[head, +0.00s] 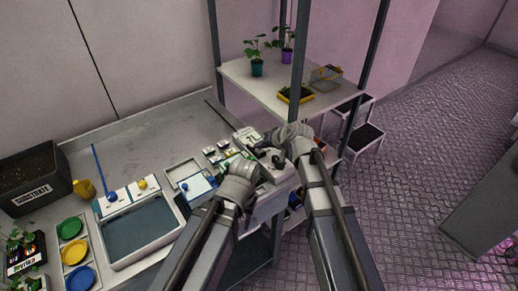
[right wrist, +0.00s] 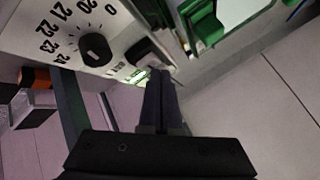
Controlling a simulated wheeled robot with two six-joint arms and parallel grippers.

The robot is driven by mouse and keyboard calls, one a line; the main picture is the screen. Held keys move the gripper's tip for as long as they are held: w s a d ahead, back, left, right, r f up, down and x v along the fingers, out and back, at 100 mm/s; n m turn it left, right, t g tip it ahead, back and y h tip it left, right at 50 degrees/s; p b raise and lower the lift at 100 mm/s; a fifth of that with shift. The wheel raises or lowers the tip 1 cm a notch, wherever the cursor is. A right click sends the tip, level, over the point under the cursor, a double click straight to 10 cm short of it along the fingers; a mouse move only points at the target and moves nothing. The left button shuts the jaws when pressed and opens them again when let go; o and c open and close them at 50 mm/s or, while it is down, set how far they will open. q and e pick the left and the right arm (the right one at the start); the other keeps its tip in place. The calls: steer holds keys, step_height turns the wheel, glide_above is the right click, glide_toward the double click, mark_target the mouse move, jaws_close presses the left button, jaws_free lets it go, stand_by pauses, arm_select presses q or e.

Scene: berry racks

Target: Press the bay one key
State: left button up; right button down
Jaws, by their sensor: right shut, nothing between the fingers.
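A white control panel (right wrist: 70,30) with a black dial (right wrist: 95,48) and printed numbers fills the upper left of the right wrist view. A dark key (right wrist: 142,50) sits beside the dial, and a small green-lit display (right wrist: 141,76) shows near it. I cannot read which bay the key belongs to. My right gripper (right wrist: 160,75) is shut and empty, its tips close to the key and display; contact cannot be told. The panel also shows in the head view (head: 247,134), beside my right gripper (head: 264,143). My left gripper (head: 238,170) is lower left of it, fingers unclear.
A grey tub (head: 140,232), coloured plates (head: 76,252) and a dark planter box (head: 32,178) stand on the bench at left. A shelf (head: 285,75) with potted plants stands behind the panel. Green parts (right wrist: 203,22) lie close right of my right fingers.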

mark_target(261, 154)
steer(key=shift+r, duration=0.4)
steer(key=shift+r+p, duration=0.1)
steer(key=shift+p, duration=0.25)
step_height(261, 154, up, 6)
steer(key=p, duration=0.5)
steer(key=shift+p, duration=0.4)
stand_by(0.8)
